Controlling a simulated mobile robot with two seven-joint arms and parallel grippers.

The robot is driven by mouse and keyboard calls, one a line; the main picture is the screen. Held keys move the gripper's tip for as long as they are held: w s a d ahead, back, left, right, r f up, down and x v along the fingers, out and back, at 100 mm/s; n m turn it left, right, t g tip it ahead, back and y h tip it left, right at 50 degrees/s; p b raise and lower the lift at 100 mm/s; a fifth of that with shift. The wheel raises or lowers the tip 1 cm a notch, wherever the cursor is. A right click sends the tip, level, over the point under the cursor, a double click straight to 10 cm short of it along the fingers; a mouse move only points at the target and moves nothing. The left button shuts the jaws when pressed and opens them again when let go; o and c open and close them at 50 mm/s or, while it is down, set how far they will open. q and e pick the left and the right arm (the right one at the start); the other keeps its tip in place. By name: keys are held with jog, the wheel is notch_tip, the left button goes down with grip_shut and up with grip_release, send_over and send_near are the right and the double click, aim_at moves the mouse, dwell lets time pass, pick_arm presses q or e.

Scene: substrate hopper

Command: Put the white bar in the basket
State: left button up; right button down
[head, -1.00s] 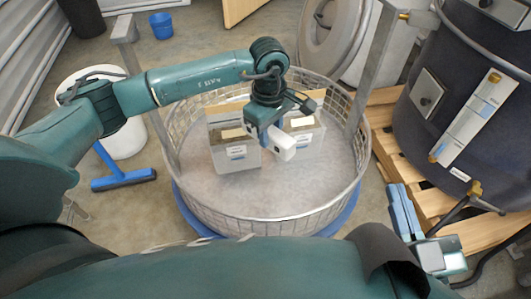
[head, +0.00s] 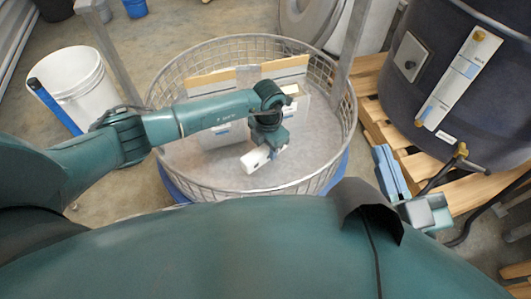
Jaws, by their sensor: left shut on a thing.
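The white bar (head: 256,159) is a short white block in the jaws of my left gripper (head: 262,152). My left arm reaches over the left rim, and the gripper points down inside the round wire basket (head: 180,88). The bar is within the basket's ring, in front of the boxes. I cannot tell whether it touches the basket's pale floor. The gripper hides part of the bar. My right gripper (head: 390,172) is outside the basket to the right, beside the pallet. Its blue fingers lie side by side, and I cannot make out a gap.
Two pale grey boxes (head: 212,130) stand in the basket behind my gripper, partly hidden by my arm. Grey posts rise beside the basket. A white bucket (head: 85,95) and a blue broom are left. A dark tank (head: 455,90) on a wooden pallet (head: 385,125) is right.

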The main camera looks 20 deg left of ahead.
pick_arm(q)
jog(key=shift+f, duration=0.75)
notch_tip(320, 180, down, 3)
jog(key=shift+r+b, duration=0.2)
jog(key=shift+b, duration=0.7)
jog(key=shift+f, duration=0.2)
jog(key=shift+r, duration=0.15)
pick_arm(e)
jog(key=shift+w+r+n+t+y, duration=0.2)
jog(key=shift+r+n+y, duration=0.2)
jog(key=shift+r, duration=0.25)
jog(key=shift+w+r+n+t+y, duration=0.1)
jog(key=shift+r+n+t+y, duration=0.15)
jog(key=shift+r+y, duration=0.3)
pick_arm(q)
jog(key=shift+f, duration=0.25)
jog(key=o, duration=1)
jog(key=shift+o, duration=0.2)
pick_arm(e)
jog(key=shift+r, duration=0.2)
